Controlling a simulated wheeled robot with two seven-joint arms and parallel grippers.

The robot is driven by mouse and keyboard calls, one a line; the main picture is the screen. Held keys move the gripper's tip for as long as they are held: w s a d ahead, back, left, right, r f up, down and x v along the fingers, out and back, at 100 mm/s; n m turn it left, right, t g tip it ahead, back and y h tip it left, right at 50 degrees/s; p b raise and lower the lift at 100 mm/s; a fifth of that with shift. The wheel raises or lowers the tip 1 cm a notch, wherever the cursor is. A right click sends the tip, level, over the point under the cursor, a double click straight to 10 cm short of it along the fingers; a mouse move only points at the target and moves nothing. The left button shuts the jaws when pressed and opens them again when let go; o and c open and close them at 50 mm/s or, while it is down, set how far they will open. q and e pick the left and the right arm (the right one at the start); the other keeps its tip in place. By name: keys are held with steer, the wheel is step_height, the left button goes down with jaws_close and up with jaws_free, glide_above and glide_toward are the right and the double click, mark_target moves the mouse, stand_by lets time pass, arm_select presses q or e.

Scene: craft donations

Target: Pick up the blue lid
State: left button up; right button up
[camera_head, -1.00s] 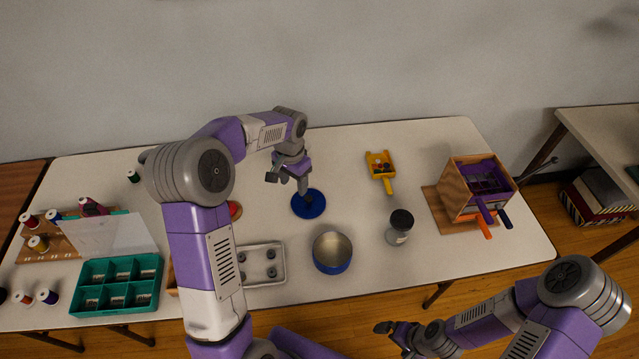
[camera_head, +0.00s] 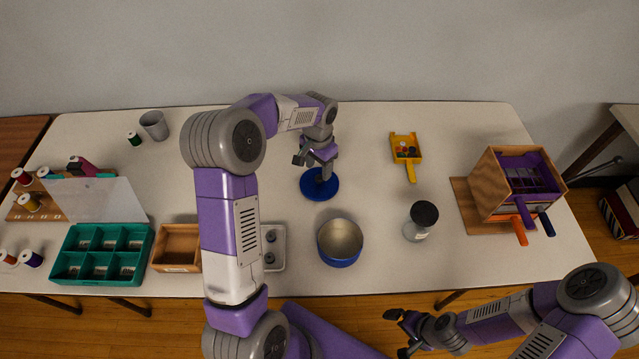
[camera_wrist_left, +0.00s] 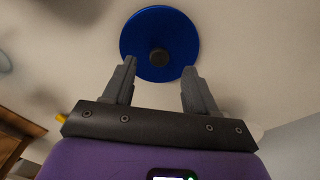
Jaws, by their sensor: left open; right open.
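The blue lid (camera_head: 319,186) is a flat round disc lying on the table, behind the blue pot. In the left wrist view the lid (camera_wrist_left: 180,34) shows a dark round knob (camera_wrist_left: 159,57) at its middle. My left gripper (camera_head: 313,167) is over the lid, its fingers apart and empty. In the left wrist view the left gripper (camera_wrist_left: 158,80) has the knob just beyond its fingertips, in line with the gap between them; I cannot tell whether they touch. My right gripper (camera_head: 397,332) is open and empty, in front of the table's near edge.
An open blue pot (camera_head: 340,243) stands in front of the lid, a dark-topped jar (camera_head: 421,220) to its right. A yellow scoop (camera_head: 406,150) lies behind right, and a wooden box (camera_head: 505,185) stands further right. A teal organizer (camera_head: 103,254) is at the left.

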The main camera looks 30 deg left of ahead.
mark_target(319, 178)
arm_select(q)
step_height(319, 178, down, 4)
steer(key=shift+w+f+b, duration=0.1)
steer(key=shift+f+b, duration=0.1)
steer(key=shift+b, duration=0.6)
steer(key=shift+r, duration=0.1)
steer(key=shift+c, duration=0.2)
jaws_close()
